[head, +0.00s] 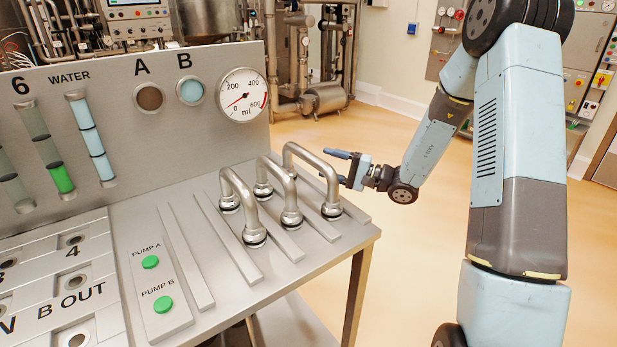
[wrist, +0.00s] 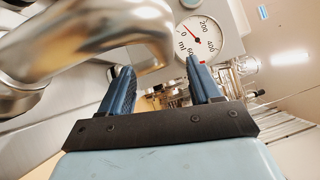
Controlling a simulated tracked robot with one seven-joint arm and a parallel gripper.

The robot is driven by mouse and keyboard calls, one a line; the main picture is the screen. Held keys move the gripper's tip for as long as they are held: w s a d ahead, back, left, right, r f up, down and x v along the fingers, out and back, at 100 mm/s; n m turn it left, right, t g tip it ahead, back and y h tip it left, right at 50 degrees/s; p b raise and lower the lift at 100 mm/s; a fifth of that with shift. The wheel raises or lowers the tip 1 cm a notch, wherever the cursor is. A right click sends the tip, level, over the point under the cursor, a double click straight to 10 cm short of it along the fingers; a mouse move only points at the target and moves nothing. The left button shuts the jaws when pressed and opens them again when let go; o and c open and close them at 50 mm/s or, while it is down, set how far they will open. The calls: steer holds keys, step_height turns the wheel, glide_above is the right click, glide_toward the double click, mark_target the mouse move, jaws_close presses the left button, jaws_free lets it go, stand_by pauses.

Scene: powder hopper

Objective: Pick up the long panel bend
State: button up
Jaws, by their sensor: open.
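Three bent metal pipes stand on the steel bench in the head view. The right one (head: 315,161) looks the largest and seems to be the long panel bend; its far foot is hidden behind the middle bend (head: 278,170). The left bend (head: 238,185) is nearest the front. My gripper (head: 336,167) is just right of the largest bend, level with its upper part, fingers pointing left and apart. In the wrist view my gripper (wrist: 160,68) is open with nothing between its blue fingers. A thick metal bend (wrist: 95,38) looms close at upper left, beside the left finger.
The upright panel (head: 205,120) with a round ml gauge (head: 242,94) stands behind the bends. Flat metal strips (head: 228,238) lie between them. A plate with green pump buttons (head: 150,262) is at left. Open floor lies right of the bench.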

mark_target(313, 160)
steer(key=shift+s+r+x, duration=0.15)
steer(key=shift+x, duration=1.2)
steer(key=shift+s+r+x, duration=0.1)
steer(key=shift+s+x, duration=0.05)
steer(key=shift+x, duration=1.15)
steer(key=shift+a, duration=0.1)
steer(key=shift+c, duration=0.3)
steer(key=shift+f, duration=0.1)
jaws_close()
steer(key=shift+s, duration=0.1)
